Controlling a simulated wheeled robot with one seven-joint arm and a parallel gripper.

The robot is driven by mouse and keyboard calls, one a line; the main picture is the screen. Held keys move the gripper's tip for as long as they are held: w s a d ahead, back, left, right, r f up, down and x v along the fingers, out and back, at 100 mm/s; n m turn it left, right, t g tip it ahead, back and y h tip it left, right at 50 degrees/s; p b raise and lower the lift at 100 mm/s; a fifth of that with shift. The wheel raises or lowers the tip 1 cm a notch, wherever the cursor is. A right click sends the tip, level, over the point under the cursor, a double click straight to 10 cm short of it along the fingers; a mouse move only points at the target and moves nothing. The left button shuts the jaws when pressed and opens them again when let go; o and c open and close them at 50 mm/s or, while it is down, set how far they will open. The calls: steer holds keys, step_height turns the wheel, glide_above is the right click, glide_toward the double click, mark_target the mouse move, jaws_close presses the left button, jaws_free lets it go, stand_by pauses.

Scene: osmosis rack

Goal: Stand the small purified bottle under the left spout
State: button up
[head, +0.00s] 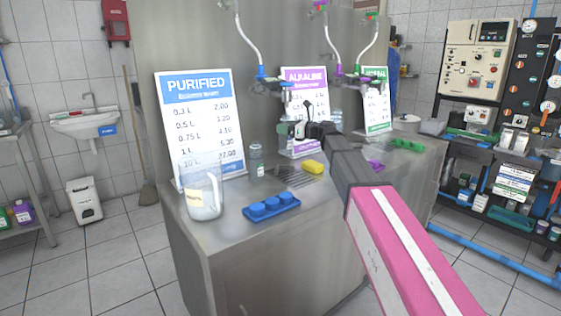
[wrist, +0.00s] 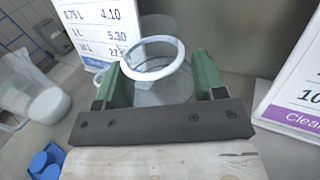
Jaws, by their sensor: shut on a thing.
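My gripper (wrist: 155,88) is shut on a clear, open-topped bottle (wrist: 160,92), with its green fingers on either side. The pale ring of its mouth faces the wrist camera. In the head view my gripper (head: 304,130) is in front of the alkaline sign, and my arm partly hides what it holds. The left spout (head: 264,76), with blue parts, hangs above the counter between the purified and alkaline signs. Whether the held bottle stands on anything cannot be told.
A clear pitcher (head: 204,196) and a blue tray (head: 272,214) with blue caps stand front left on the counter (head: 235,255). A small clear bottle (head: 257,160) is beside the purified sign (head: 200,125). A yellow sponge (head: 313,167) lies by a dark grate (head: 286,174).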

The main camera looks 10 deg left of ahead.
mark_target(286, 147)
step_height(286, 147, down, 9)
stand_by(0.5)
steer(key=o, duration=0.9)
steer(key=shift+f, duration=0.1)
steer(key=v, duration=1.2)
steer(key=shift+d, duration=0.1)
